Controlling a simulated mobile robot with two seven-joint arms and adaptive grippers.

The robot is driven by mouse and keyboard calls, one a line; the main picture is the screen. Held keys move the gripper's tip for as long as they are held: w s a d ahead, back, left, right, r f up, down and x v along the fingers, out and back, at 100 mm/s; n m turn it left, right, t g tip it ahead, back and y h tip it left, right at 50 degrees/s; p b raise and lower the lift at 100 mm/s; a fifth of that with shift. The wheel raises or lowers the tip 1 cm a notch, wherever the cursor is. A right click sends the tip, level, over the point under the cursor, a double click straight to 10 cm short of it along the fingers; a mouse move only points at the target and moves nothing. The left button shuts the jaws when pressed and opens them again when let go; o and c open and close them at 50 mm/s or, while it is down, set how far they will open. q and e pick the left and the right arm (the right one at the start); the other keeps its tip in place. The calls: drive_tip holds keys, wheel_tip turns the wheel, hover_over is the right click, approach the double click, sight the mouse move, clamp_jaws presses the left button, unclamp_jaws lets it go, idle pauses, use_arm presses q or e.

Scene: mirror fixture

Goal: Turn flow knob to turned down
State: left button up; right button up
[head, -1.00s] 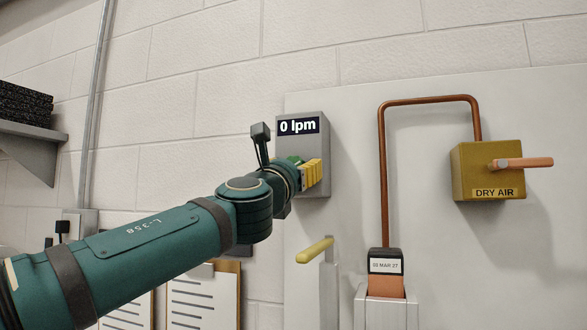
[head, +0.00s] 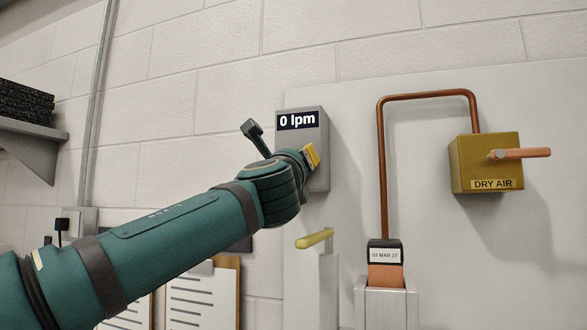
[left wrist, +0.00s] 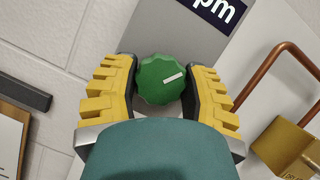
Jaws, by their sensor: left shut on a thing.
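The green flow knob (left wrist: 162,79) sits on the front of the grey flow box (head: 318,152). In the left wrist view it has a scalloped rim and a white mark pointing right and slightly up. My left gripper (head: 311,157) is at the box; its yellow fingers are shut on the knob, one on each side, as the left wrist view (left wrist: 160,85) shows. In the head view the knob is hidden behind my gripper. The box's display (head: 298,120) reads "0 lpm". My right gripper is not in view.
Right of the box, a copper pipe (head: 382,170) joins a brass "DRY AIR" box (head: 487,165) with an orange lever (head: 525,153). Below are a yellow handle (head: 314,239) and a dated tag (head: 385,255). A clipboard (head: 200,295) hangs beneath my arm.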

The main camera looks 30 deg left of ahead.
use_arm(q)
drive_tip(key=n+g+y, duration=0.1)
drive_tip(key=n, duration=0.3)
drive_tip(key=n+g+y, duration=0.1)
drive_tip(key=n, duration=0.3)
drive_tip(key=shift+g, duration=0.4)
drive_tip(key=shift+n+y, duration=0.3)
drive_tip(key=o, duration=1.2)
drive_tip(key=shift+s+d, duration=0.1)
drive_tip(key=v, duration=1.1)
drive_tip(key=shift+s+d+r, duration=0.1)
drive_tip(key=shift+s+d, duration=0.15)
drive_tip(key=shift+s, duration=0.1)
